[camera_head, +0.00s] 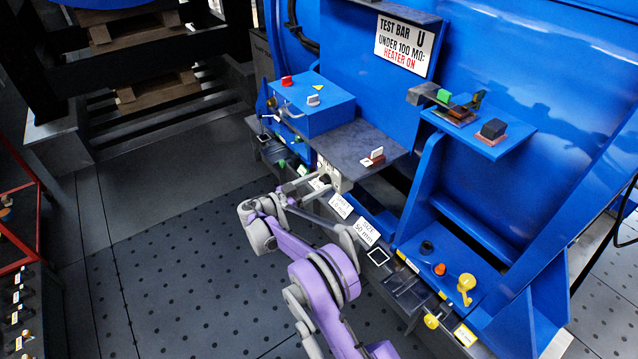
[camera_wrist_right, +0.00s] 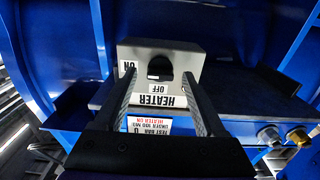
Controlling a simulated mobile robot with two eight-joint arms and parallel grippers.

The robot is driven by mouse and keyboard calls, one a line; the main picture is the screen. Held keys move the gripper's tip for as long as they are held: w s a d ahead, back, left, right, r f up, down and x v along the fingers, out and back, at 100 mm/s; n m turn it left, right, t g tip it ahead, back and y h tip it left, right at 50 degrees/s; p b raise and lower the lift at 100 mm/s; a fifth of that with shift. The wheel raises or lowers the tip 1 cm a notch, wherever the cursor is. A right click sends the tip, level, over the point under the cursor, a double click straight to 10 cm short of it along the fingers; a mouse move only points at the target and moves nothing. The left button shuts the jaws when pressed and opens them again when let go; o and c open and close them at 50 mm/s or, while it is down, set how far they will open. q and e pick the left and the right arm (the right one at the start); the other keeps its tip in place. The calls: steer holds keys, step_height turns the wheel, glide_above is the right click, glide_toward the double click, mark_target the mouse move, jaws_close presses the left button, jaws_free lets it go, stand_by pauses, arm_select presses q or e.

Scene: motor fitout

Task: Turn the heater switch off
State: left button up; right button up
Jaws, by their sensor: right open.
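The heater switch is a light grey box (camera_wrist_right: 165,52) with a black knob (camera_wrist_right: 160,67) on its face, seen in the right wrist view. An ON label (camera_wrist_right: 129,68) is at its left, an OFF label (camera_wrist_right: 160,89) below the knob and a HEATER label (camera_wrist_right: 157,100) lower down. Which way the knob points I cannot tell. My right gripper (camera_wrist_right: 160,77) is open, its two fingers reaching toward the box on either side of the knob. Contact cannot be made out. In the head view the right gripper (camera_head: 320,182) points at the same box (camera_head: 340,181), under the dark shelf's front edge.
A sign (camera_head: 404,43) reads "HEATER ON". A yellow knob (camera_head: 466,284) and an orange button (camera_head: 440,269) sit lower right.

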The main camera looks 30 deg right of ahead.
steer(key=shift+d, duration=0.45)
steer(key=shift+c, duration=0.3)
jaws_close()
steer(key=shift+w+f+n+b, duration=0.1)
steer(key=shift+n+b, duration=2.35)
steer(key=shift+n, duration=6.45)
